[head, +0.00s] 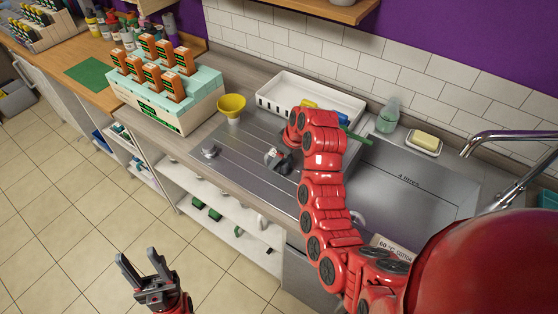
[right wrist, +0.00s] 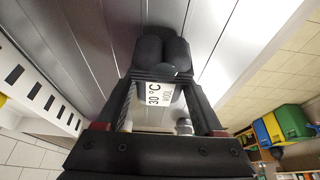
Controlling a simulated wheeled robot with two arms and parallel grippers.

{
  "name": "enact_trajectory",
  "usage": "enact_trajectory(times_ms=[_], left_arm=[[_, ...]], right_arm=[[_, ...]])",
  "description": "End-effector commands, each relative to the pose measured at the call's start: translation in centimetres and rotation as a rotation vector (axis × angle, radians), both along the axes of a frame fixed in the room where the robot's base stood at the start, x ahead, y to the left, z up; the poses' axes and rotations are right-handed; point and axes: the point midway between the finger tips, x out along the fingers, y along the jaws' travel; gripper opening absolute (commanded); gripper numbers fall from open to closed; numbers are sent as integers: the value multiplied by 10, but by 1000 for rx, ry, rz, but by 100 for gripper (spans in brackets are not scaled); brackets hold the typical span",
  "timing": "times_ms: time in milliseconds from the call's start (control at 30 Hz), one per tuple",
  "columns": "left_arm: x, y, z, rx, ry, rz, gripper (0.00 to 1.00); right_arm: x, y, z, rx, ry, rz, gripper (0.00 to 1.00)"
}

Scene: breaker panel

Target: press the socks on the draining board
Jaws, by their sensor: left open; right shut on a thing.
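The dark grey socks (right wrist: 163,52) look like a rolled pair and carry a white label reading 30 °C WOOL. They are over the ribbed metal draining board (head: 235,150), which fills the back of the right wrist view. My right gripper (right wrist: 158,76) is shut on the socks. In the head view, the dark socks (head: 272,158) show small beside my red right arm, which hides part of that area. I cannot tell whether the socks touch the board. My left gripper (head: 150,272) is open and empty over the tiled floor, well away from the counter.
A small metallic object (head: 210,150) stands on the board's left, and a yellow cup (head: 232,105) behind it. A white tray (head: 300,94) lies along the back. The sink basin (head: 410,185) and tap (head: 505,136) are right. A box of orange packs (head: 190,115) stands left.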

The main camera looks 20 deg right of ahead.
Motion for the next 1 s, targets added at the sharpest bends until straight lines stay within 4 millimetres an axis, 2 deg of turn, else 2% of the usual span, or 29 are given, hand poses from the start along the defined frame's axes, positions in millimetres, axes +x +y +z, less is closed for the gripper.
enact_trajectory(times_ms=[1000], left_arm=[[0, 0, -10, 0, 0, 0, 50]], right_arm=[[0, 0, -4, 0, -1, 1, 0]])
